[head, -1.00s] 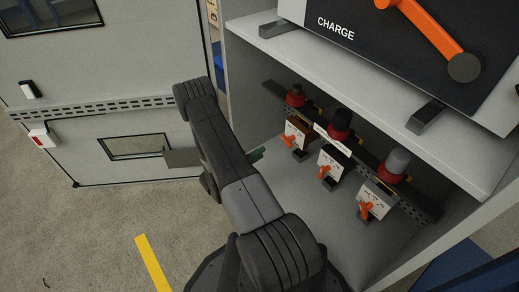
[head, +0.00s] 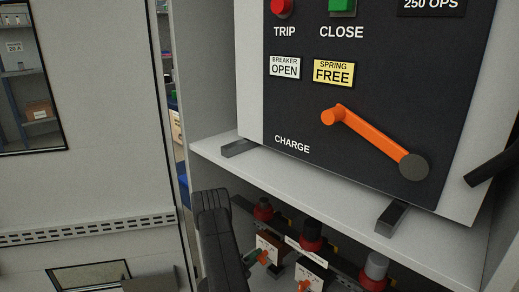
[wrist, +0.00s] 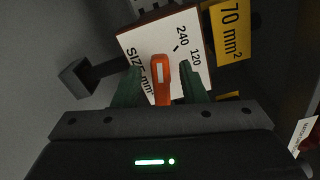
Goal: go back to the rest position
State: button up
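My gripper (wrist: 160,92) shows in the wrist view with two green fingers spread apart. An orange lever (wrist: 162,78) on a white dial plate (wrist: 140,45) marked 240, 120 and SIZE mm² stands between them, with a gap visible on each side. In the head view my dark arm reaches up from the bottom edge to the lower cabinet compartment. There a green fingertip shows beside the leftmost of three dial units (head: 268,246). The rest of the gripper is hidden behind the arm in that view.
Above the compartment is a grey shelf (head: 335,210) carrying a black breaker panel (head: 300,110) with an orange charge handle (head: 375,142). Two more dial units (head: 311,270) (head: 375,272) stand to the right. A grey cabinet door (head: 100,180) stands at the left.

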jog(key=shift+w+d, duration=0.4)
jog(key=shift+d, duration=0.05)
jog(key=shift+a, duration=0.1)
jog(key=p+v, duration=0.3)
jog(key=v, duration=1)
jog(key=b+x, duration=0.3)
jog(key=x, duration=1)
jog(key=shift+d+f, duration=0.1)
jog(key=shift+d, duration=0.1)
jog(key=shift+a+r+m, duration=0.15)
jog(key=shift+r+m, duration=0.05)
jog(key=shift+m, duration=0.6)
jog(key=m, duration=0.4)
jog(key=shift+s+r+m+b, duration=0.1)
jog(key=shift+r+m+b, duration=0.1)
jog(key=shift+m+b, duration=0.1)
jog(key=shift+r, duration=0.1)
